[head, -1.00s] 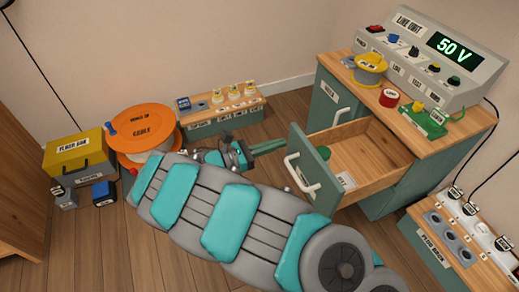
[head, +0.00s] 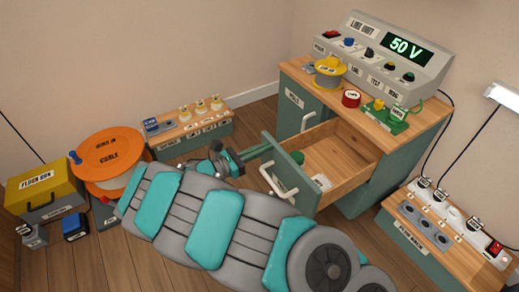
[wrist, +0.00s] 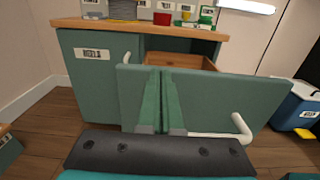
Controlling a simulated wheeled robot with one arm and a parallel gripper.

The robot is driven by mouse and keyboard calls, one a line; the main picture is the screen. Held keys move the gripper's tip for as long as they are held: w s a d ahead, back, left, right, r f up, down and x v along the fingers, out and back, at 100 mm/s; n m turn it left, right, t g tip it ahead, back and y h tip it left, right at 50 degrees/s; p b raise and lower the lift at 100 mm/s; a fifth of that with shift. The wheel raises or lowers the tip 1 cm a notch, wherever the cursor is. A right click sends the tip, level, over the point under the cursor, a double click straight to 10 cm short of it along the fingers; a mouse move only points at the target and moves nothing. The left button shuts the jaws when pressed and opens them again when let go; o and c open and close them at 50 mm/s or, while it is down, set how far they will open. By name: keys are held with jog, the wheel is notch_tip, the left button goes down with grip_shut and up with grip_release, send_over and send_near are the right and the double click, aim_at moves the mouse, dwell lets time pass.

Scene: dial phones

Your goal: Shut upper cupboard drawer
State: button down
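The upper cupboard drawer stands pulled out of the green cupboard (head: 365,190), its wooden inside (head: 335,152) showing. Its green front panel (head: 288,172) faces left in the head view and carries a white handle (head: 272,182). In the wrist view the drawer front (wrist: 225,95) fills the middle, with the handle (wrist: 225,134) at lower right. My gripper (head: 267,149) is at the drawer front, near its far end. In the wrist view its two green fingers (wrist: 161,72) lie close together, empty, in front of the panel beside the handle. Whether they touch it is unclear.
A line unit (head: 385,55), a yellow spool (head: 328,72) and a red roll (head: 351,98) stand on the cupboard top. A low socket bench (head: 440,235) is at right. An orange cable reel (head: 108,155) and a yellow box (head: 45,187) are at left.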

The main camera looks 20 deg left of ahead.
jog(key=x, duration=2.1)
jog(key=shift+w+d, duration=0.2)
jog(key=shift+d, duration=0.15)
